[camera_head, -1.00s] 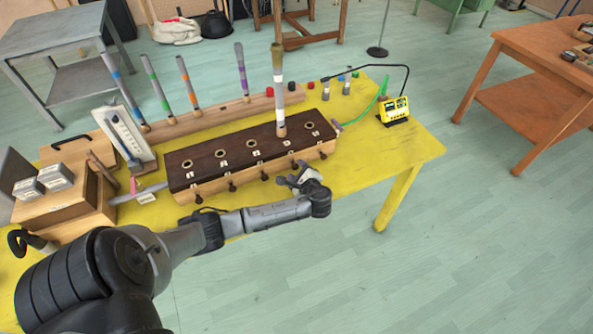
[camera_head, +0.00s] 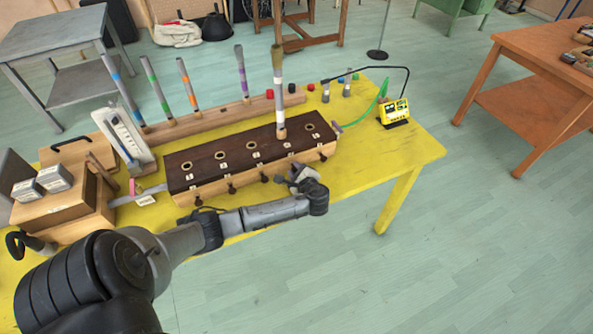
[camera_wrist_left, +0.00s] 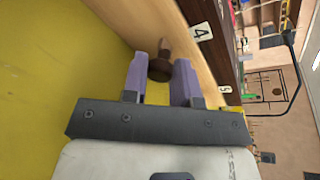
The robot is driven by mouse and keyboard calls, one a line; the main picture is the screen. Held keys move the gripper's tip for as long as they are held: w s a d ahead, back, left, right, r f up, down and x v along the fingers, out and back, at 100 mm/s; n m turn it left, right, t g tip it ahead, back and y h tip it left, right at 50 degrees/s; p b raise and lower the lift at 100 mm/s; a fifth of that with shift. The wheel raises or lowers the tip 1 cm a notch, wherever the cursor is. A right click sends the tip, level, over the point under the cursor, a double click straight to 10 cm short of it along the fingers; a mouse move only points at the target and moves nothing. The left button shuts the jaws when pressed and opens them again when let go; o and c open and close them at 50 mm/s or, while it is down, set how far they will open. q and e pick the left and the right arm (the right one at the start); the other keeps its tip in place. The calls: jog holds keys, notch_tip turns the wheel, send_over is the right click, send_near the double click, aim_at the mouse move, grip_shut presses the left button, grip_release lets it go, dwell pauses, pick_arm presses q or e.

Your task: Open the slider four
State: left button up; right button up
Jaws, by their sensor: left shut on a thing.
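The wooden box with a dark top (camera_head: 215,165) and a row of holes lies along the yellow table, with small dark slider knobs on its front side. A tall tube (camera_head: 278,85) stands upright at the fourth hole. My left gripper (camera_head: 297,174) is at the front of the box, near that hole. In the left wrist view, the gripper (camera_wrist_left: 160,63) has its two purple fingers on either side of the brown slider knob (camera_wrist_left: 159,68), shut on it. The label 4 (camera_wrist_left: 202,32) is on the box beside this knob. My right gripper is not in view.
A yellow device (camera_head: 394,112) with a green cable stands at the right end. Several coloured tubes stand in a wooden rail (camera_head: 210,118) behind the box. Wooden boxes (camera_head: 62,205) are at the left.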

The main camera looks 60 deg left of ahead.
pick_arm(q)
grip_shut()
jog(key=p+v, duration=0.2)
jog(key=shift+d+f+p, duration=0.1)
jog(key=shift+d+p, duration=0.05)
jog(key=shift+p, duration=0.15)
jog(key=shift+d+f, duration=0.1)
jog(key=shift+d, duration=0.25)
jog(key=shift+d+f, duration=0.1)
jog(key=o, duration=0.8)
grip_release()
jog(key=p+v, duration=0.3)
jog(key=v, duration=1)
jog(key=shift+s+d, duration=0.15)
jog(key=shift+d, duration=0.1)
